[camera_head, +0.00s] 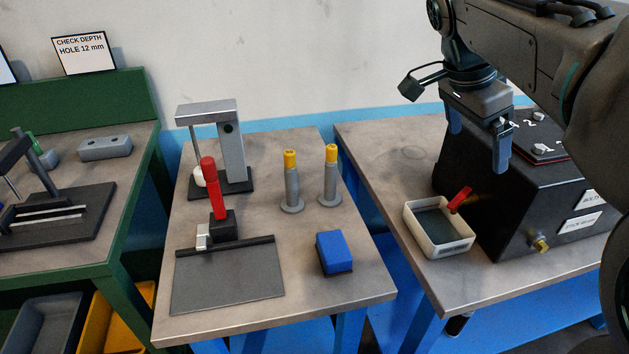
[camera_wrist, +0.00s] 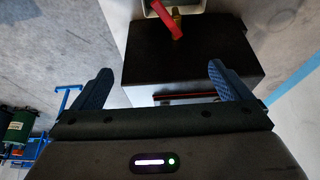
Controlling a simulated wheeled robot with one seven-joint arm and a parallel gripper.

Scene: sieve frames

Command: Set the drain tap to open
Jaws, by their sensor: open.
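The drain tap has a red lever (camera_head: 460,200) on the left side of a black box (camera_head: 520,200), above a white tray. The lever slants in the head view. In the wrist view the red lever (camera_wrist: 166,19) lies at the top, at an angle to a brass tap body (camera_wrist: 177,12). My gripper (camera_head: 477,150) is open and empty, its blue fingers pointing down, above the lever and near the box's upper left edge. In the wrist view the gripper (camera_wrist: 160,74) has the box (camera_wrist: 185,52) between and beyond its fingers. Nothing touches the lever.
The white tray (camera_head: 438,248) stands under the tap. A brass fitting (camera_head: 540,245) sticks out of the box's front. The tabletop left of the tray is clear. A separate table (camera_head: 340,290) at centre holds a press, two yellow-topped posts and a blue block (camera_head: 334,252).

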